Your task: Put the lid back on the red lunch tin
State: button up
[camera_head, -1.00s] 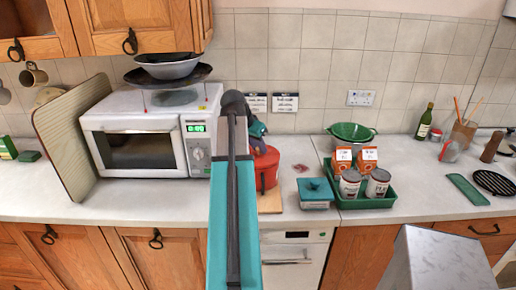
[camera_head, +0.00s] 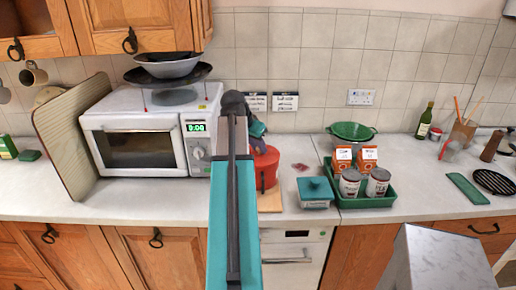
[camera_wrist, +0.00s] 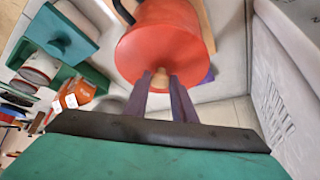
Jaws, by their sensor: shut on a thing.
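The red lunch tin (camera_head: 268,178) stands on a wooden board on the counter, right of the microwave and partly behind my arm. My gripper (camera_wrist: 159,84) is shut on this knob, with one finger on each side. The lid lies over the tin in line with it. I cannot tell whether a thin gap is left between them. In the head view, my arm hides most of the knob and fingers.
The microwave (camera_head: 145,140) stands close on the left. A teal-lidded dish (camera_head: 316,192) and a green tray (camera_head: 375,200) with cans and orange cartons stand to the right. A green colander (camera_head: 352,131) is behind the tray. Bare counter (camera_head: 425,190) lies farther right.

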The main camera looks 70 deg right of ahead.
dwell(0.8)
jog(key=o, duration=1.1)
jog(key=shift+o, duration=0.2)
jog(key=shift+o, duration=0.5)
jog(key=o, duration=0.4)
jog(key=shift+w, duration=0.1)
jog(key=shift+r, duration=0.1)
jog(key=shift+w+r+p, duration=0.1)
jog(key=shift+r+p, duration=2.2)
jog(key=shift+r, duration=1.1)
